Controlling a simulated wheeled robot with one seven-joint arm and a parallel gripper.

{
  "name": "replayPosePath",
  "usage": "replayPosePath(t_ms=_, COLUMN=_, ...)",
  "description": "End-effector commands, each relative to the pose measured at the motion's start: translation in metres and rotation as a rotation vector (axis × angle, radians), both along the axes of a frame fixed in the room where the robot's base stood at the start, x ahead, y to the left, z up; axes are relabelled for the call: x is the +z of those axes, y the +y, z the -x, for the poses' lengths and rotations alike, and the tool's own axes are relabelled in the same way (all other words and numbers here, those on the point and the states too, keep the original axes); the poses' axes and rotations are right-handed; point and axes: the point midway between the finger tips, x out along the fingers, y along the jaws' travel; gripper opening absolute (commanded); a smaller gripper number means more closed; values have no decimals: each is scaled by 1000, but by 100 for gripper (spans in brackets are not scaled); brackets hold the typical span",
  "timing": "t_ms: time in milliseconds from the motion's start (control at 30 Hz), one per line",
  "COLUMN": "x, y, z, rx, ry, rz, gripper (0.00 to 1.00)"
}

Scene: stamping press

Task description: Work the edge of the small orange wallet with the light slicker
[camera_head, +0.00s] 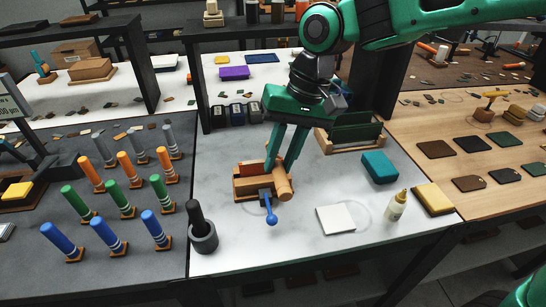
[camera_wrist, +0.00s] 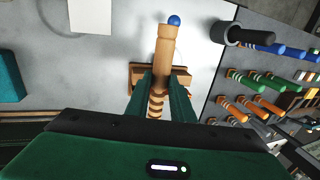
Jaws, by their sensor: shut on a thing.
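My green gripper (camera_head: 282,168) is shut on a light wooden slicker (camera_head: 284,186), a round turned stick, over the white bench. In the wrist view the slicker (camera_wrist: 163,62) points away between the fingers, with grooves near its held end. A small red-orange piece (camera_head: 252,170), likely the wallet, shows in the clamp, partly hidden by the fingers and slicker. I cannot tell whether the slicker touches its edge. In the wrist view the slicker covers part of the clamp (camera_wrist: 137,78).
A dark mortar with pestle (camera_head: 203,233) stands front left. A white block (camera_head: 336,220), bottle (camera_head: 396,206), yellow block (camera_head: 433,198) and teal block (camera_head: 380,168) lie right. A wooden stand with a green piece (camera_head: 350,128) is behind. Several coloured sticks stand on the left table.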

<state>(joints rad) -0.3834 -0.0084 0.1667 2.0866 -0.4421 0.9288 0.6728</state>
Motion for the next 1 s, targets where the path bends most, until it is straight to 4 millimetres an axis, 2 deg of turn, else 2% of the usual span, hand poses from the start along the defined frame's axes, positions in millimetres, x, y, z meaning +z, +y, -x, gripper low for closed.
replayPosePath(t_ms=167, x=0, y=-9, z=-2, rx=-3, ry=1, rz=1, gripper=0)
replayPosePath(t_ms=567, x=0, y=-8, z=-2, rx=-1, ry=1, rz=1, gripper=0)
replayPosePath(t_ms=1000, x=-1, y=15, z=4, rx=2, ry=1, rz=1, gripper=0)
